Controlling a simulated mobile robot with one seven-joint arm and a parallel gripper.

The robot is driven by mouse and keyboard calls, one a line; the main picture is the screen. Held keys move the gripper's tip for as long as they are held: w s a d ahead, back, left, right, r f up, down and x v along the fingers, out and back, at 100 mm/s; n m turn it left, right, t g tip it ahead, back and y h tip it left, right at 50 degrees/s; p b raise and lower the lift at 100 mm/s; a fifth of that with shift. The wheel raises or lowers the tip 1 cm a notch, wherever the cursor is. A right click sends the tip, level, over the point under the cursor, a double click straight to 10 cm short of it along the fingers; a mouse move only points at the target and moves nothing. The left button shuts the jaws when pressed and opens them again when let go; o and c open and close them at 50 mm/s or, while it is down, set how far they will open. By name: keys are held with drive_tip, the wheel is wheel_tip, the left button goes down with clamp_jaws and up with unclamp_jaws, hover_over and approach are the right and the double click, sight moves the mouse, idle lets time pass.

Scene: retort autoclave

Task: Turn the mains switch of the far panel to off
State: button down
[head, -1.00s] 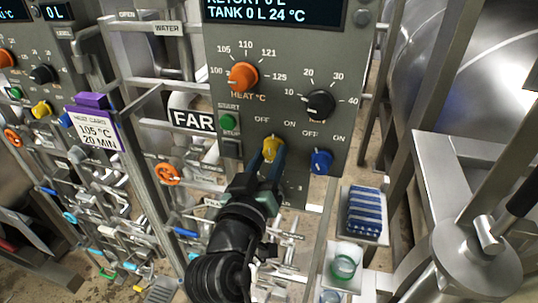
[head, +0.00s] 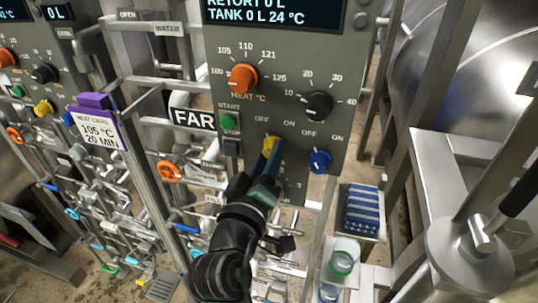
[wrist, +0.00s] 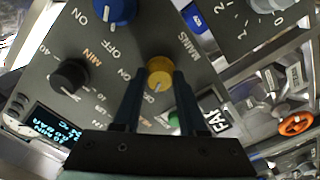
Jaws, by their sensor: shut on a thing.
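The mains switch of the far panel is a yellow knob (head: 270,144), low on the grey panel (head: 222,75) under OFF and ON marks. In the wrist view the yellow knob (wrist: 159,70) sits beside the word MAINS, between my two dark fingers. My gripper (head: 268,162) is shut on this knob, coming from below. My fingers hide part of the knob in the head view. Its pale pointer mark is small; in the wrist view it appears turned towards the OFF side, but I cannot tell exactly.
A blue knob (head: 320,161) is close on the right of the yellow one. A green start button (head: 228,122), orange heat knob (head: 243,78) and black knob (head: 319,105) are above. A FAR sign (head: 192,118) is at the left. A similar panel stands farther left.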

drive_tip(key=shift+c, duration=2.3)
unclamp_jaws()
drive_tip(key=shift+s, duration=0.1)
drive_tip(key=b+v, duration=0.4)
drive_tip(key=v, duration=0.8)
drive_tip(key=shift+s+a+b, duration=0.15)
drive_tip(key=shift+s+b, duration=0.15)
drive_tip(key=shift+s, duration=0.05)
drive_tip(key=s+d+r+m+t+y, duration=0.1)
drive_tip(key=r+m+t, duration=0.1)
drive_tip(key=r, duration=0.9)
drive_tip(key=s+d+r+m+t+y, duration=0.1)
drive_tip(key=r+t, duration=0.3)
drive_tip(key=r, duration=0.7)
drive_tip(key=s+d+r+m+t+y, duration=0.1)
drive_tip(key=s+r+m+t+y, duration=0.1)
drive_tip(key=r, duration=0.9)
drive_tip(key=shift+s+d+m+t+y, duration=0.35)
drive_tip(key=shift+m+t, duration=0.25)
drive_tip(key=shift+t, duration=0.4)
